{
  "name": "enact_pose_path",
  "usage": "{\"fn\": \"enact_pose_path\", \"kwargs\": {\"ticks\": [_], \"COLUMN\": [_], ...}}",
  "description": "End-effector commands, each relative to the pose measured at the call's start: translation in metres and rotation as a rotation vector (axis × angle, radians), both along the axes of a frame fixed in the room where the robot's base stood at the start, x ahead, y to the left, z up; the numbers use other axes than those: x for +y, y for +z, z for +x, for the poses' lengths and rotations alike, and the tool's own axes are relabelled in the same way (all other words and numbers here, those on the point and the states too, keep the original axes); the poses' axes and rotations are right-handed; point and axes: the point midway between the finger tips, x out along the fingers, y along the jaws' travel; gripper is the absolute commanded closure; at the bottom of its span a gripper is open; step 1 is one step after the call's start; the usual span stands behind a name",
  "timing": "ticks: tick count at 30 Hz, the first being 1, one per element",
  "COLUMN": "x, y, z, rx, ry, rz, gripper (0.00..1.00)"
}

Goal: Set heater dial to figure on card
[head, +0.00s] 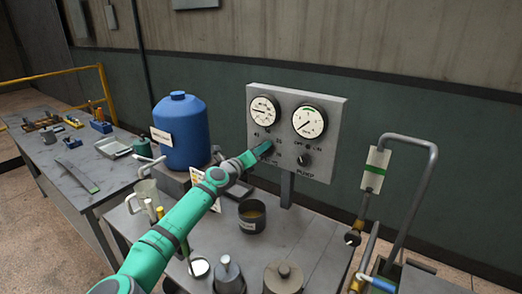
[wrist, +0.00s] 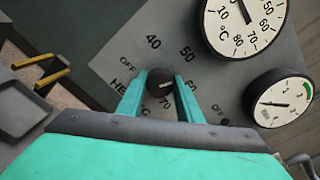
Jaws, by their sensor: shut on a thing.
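The heater dial (wrist: 159,80) is a dark round knob on the grey panel (head: 328,168), ringed by OFF, 40, 50 and 70 marks in the wrist view. A pale mark on it points toward the right finger; the exact figure it meets is unclear. My gripper (wrist: 160,84) has its two green fingers shut on the dial, one on each side. In the head view my gripper (head: 263,149) hides the dial.
Two round gauges (head: 263,110) (head: 309,122) sit above the knobs. A second knob, for the pump (head: 304,159), is right of my gripper. A blue barrel (head: 180,132) stands to the left.

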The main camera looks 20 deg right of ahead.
Motion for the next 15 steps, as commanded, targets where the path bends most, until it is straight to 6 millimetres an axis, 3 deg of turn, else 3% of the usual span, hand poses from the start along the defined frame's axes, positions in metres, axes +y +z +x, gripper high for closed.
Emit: {"fn": "enact_pose_path", "kwargs": {"ticks": [15], "x": [-0.0001], "y": [-0.0027], "z": [-0.0004], "rx": [-0.355], "ry": [-0.001], "rz": [0.280], "gripper": [0.90]}}
